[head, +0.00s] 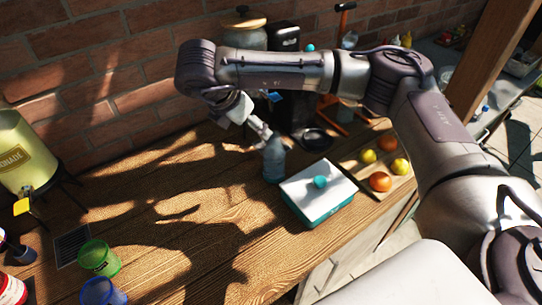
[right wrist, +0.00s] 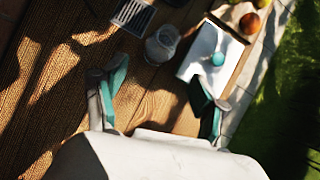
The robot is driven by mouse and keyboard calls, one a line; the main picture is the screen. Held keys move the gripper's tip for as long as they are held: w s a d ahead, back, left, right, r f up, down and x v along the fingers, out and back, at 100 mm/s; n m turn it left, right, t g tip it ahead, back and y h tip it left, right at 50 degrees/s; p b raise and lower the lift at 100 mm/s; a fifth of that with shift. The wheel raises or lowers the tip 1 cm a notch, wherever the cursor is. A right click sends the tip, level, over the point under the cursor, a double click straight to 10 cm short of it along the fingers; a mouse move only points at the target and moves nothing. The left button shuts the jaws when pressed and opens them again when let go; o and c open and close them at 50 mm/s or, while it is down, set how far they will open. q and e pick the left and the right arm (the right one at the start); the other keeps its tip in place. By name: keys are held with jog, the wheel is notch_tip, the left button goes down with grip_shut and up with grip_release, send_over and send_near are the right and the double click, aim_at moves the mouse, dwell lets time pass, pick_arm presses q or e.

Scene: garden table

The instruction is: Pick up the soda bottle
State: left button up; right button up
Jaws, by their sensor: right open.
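The soda bottle (head: 274,160) looks translucent bluish-grey and stands upright on the wooden table, just left of a teal box with a white lid (head: 318,190). In the right wrist view the bottle (right wrist: 162,46) lies ahead of the fingers, in line with the gap between them. My right gripper (head: 262,126) reaches in from above and behind the bottle, close to its top; its fingers partly overlap in the head view. In the wrist view the right gripper (right wrist: 160,82) is open with nothing between its teal-lined fingers. My left gripper is not in view.
A black coffee machine (head: 288,90) stands behind. A lemonade dispenser (head: 22,150) and a green cup (head: 98,258) are at left. The middle table is clear.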

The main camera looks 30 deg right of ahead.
aim_at(270, 138)
jog(key=shift+m+h, duration=0.3)
jog(key=x, duration=0.5)
jog(key=d+x, duration=0.1)
jog(key=x, duration=0.2)
jog(key=shift+d+r+b, duration=0.2)
jog(key=shift+r+b, duration=0.05)
jog(key=shift+b, duration=0.1)
jog(key=p+x, duration=0.2)
jog(key=x, duration=0.3)
jog(key=shift+d+p, duration=0.15)
jog(key=shift+p, duration=0.2)
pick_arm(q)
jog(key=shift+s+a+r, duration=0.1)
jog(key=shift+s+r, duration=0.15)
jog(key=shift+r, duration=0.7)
pick_arm(e)
jog(key=shift+c, duration=0.4)
jog(key=shift+c, duration=1.2)
grip_shut()
